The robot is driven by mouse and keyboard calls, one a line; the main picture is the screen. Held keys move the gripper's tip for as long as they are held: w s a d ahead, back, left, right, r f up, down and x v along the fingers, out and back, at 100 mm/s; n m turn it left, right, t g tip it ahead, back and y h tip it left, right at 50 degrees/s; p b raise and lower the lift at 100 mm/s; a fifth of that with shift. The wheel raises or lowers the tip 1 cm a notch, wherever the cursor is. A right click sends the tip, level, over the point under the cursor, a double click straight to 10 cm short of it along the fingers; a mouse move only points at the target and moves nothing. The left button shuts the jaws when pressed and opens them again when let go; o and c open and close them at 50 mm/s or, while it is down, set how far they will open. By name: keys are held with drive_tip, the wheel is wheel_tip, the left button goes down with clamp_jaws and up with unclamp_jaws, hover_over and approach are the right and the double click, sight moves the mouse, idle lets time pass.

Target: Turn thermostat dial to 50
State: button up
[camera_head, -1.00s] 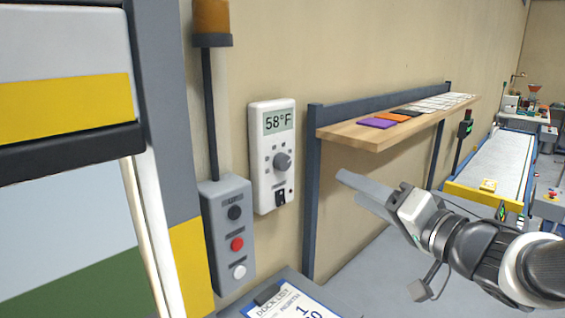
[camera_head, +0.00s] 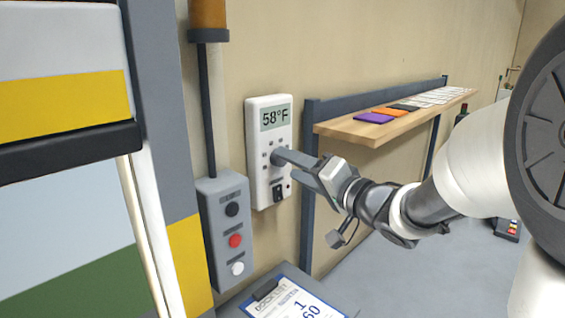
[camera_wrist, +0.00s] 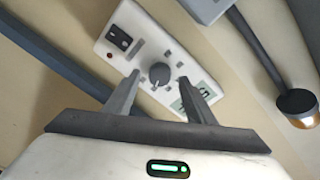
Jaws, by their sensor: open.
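The white thermostat (camera_head: 269,182) is mounted on the beige wall, and its display (camera_head: 275,115) reads 58°F. Its grey round dial (camera_wrist: 160,74) shows in the wrist view, just beyond and between the two fingertips. In the head view my gripper (camera_head: 280,157) is at the dial and covers most of it. My gripper also shows in the wrist view (camera_wrist: 159,83), with its fingers apart and nothing held between them. I cannot tell whether either finger touches the dial. The thermostat's black switch (camera_head: 278,192) is below the dial.
A grey button box (camera_head: 225,245) with black, red and white buttons hangs left of the thermostat, below a lamp pole (camera_head: 209,110). A wooden shelf (camera_head: 365,132) juts out on the right. A clipboard (camera_head: 290,300) lies below.

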sight(275, 161)
drive_tip(key=shift+x, duration=1.25)
drive_tip(key=c, duration=1)
drive_tip(key=shift+c, duration=0.2)
